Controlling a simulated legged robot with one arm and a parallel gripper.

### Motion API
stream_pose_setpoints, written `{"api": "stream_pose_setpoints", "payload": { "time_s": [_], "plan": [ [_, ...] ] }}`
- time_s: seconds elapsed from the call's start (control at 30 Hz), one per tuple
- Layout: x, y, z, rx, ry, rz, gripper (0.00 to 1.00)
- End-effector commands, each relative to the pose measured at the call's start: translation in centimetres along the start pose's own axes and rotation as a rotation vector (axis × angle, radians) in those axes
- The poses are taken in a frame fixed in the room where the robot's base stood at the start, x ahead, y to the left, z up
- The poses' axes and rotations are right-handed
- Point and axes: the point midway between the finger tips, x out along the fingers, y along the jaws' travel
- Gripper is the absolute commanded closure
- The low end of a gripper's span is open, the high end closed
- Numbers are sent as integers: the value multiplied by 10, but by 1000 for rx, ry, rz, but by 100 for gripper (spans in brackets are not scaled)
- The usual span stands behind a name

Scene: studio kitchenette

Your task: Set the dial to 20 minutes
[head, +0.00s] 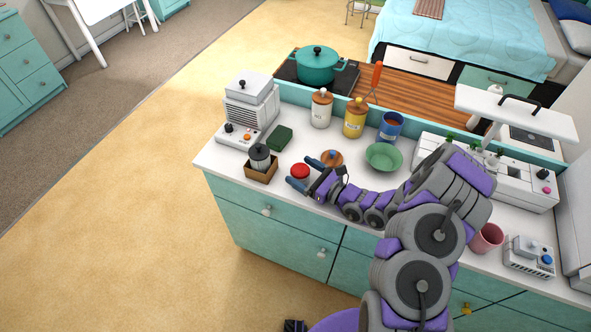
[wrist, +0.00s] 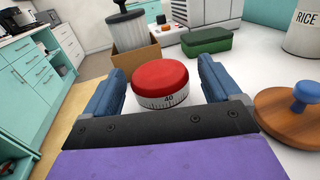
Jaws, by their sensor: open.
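The dial is a round timer with a red top (wrist: 160,77) and a white scale band around its base. It stands on the white counter, and the number 40 on its band faces my wrist camera. In the head view the red timer (head: 300,171) is near the counter's front edge. My gripper (wrist: 163,85) is open, with one blue finger on each side of the timer. I cannot tell whether the fingers touch it. In the head view my gripper (head: 303,173) is at the timer, its fingers reaching past it on either side.
A brown box with a grey-lidded canister (head: 260,158) stands left of the timer. A wooden lid with a blue knob (wrist: 300,105) lies close on the right. A green box (head: 280,138), a white appliance (head: 249,110) and a white jar (head: 321,110) stand behind.

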Motion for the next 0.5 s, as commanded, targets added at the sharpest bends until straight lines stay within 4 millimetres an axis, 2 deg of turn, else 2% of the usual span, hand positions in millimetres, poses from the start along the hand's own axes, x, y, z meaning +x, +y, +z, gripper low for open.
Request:
{"api": "stream_pose_setpoints", "payload": {
  "time_s": [0.2,0.5],
  "plan": [
    [24,1,-1,-1,1,3,9],
    [30,0,0,0,1,1,9]
  ]
}}
